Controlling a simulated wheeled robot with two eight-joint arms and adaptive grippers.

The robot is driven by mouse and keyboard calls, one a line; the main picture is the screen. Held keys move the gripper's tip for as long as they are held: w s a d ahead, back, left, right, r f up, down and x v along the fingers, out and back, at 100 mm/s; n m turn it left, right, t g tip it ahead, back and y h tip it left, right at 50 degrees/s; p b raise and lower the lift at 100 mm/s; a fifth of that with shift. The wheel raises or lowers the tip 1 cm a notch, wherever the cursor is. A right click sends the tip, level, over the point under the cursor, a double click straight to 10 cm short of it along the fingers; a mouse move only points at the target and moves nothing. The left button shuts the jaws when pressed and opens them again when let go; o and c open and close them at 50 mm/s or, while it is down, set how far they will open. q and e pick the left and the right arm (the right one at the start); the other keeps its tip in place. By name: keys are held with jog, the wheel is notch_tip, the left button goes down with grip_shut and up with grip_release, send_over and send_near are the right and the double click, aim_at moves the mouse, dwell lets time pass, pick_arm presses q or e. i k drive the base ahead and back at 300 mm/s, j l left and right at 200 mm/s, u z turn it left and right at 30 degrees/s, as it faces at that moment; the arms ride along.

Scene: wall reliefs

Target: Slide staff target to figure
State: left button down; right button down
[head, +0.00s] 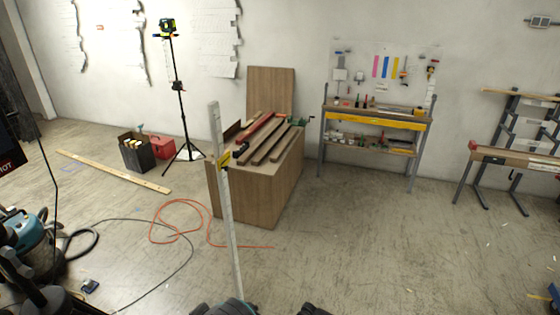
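A tall pale staff (230,230) stands nearly upright in front of me, leaning slightly in the picture. A small yellow target (223,159) sits on it, a little above the middle of its visible length. The staff's figures are too small to read. Its lower end runs down to a dark shape at the bottom edge, so I cannot see what it stands on. No gripper fingers show. Two dark rounded shapes are cut off at the bottom edge, and I cannot tell what they are.
A wooden bench (258,190) with several long timbers stands behind the staff. A laser level (167,27) is on a black tripod (179,95). An orange hose (180,203) and dark cable lie left. A workbench (375,119) stands at the back. The right floor is mostly clear.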

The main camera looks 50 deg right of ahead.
aim_at(223, 161)
jog(key=k+j+z, duration=0.1)
jog(key=z, duration=1.2)
jog(key=u, duration=1.4)
jog(key=z, duration=1.4)
